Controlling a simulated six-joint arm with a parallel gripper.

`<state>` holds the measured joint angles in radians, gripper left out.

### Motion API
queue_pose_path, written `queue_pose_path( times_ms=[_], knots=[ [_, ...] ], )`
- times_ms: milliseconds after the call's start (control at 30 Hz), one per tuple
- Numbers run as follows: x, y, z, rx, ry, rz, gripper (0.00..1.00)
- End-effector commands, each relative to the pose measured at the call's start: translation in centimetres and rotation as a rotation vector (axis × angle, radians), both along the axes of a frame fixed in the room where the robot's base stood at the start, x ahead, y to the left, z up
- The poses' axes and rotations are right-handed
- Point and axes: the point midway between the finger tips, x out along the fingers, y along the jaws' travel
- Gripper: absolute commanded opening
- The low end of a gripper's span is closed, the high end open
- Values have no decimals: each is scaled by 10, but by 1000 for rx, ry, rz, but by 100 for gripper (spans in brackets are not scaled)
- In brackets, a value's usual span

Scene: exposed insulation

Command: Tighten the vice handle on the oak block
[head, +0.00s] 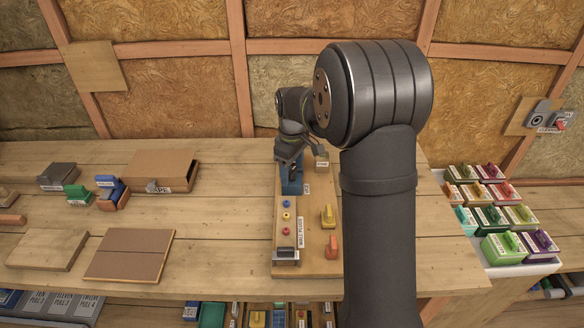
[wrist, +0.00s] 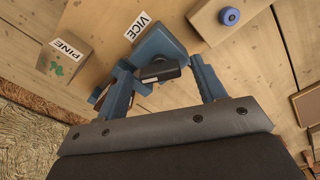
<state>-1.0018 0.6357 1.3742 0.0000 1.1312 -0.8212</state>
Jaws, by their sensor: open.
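The blue vice (head: 292,186) stands at the back of a wooden board (head: 318,262) on the bench, partly hidden by my arm. In the wrist view the vice (wrist: 157,43) lies beside its white VICE label (wrist: 137,27). A dark bar, seemingly the vice handle (wrist: 160,72), shows between my fingers. My gripper (wrist: 162,66) is open, with one finger on each side of that bar; I cannot tell whether they touch it. In the head view my gripper (head: 289,158) is just above the vice. I cannot make out an oak block; it may be hidden.
A block labelled PINE (wrist: 65,57) is close beside the vice. A box with blue, yellow and red knobs (head: 287,217) stands in front of it, with yellow (head: 328,216) and orange (head: 333,247) pieces to the right. The bench left of the board is partly clear.

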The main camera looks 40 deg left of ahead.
Motion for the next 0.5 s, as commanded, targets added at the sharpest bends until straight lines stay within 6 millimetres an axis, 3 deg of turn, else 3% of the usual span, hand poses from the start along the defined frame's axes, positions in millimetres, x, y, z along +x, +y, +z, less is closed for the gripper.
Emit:
queue_pose_path(
  times_ms=[133, 367, 500],
  knots=[
    [0, 0, 0, 0, 0, 0, 62],
    [0, 0, 0, 0, 0, 0, 19],
    [0, 0, 1, 0, 0, -4, 19]
  ],
)
